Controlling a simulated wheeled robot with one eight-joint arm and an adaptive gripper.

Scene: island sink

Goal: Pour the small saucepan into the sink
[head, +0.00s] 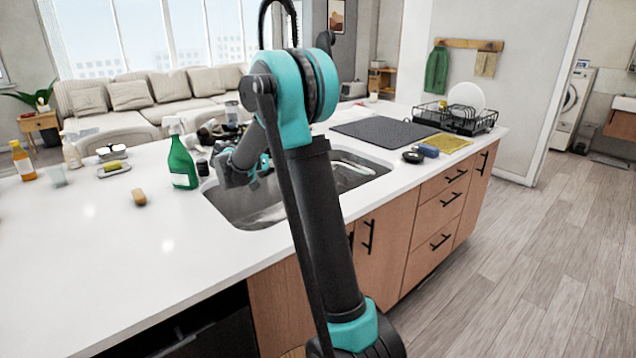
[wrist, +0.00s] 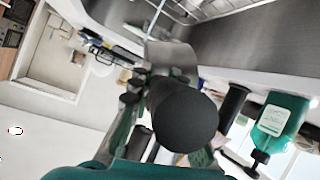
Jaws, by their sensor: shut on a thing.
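My gripper (wrist: 160,105) is shut on a dark round handle (wrist: 185,115), seen nearly end-on in the wrist view. A grey metal piece (wrist: 172,58) beyond it looks like the body of the small saucepan. Its tilt and contents cannot be told. In the head view my gripper (head: 258,168) is over the left part of the sink (head: 245,208), partly behind my arm. The saucepan cannot be made out there. The sink basin also shows in the wrist view (wrist: 245,40).
A green spray bottle (head: 182,165) stands at the sink's left edge; it also shows in the wrist view (wrist: 280,122). A dark mat (head: 385,133) and dish rack (head: 455,118) are right. The front-left counter is clear.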

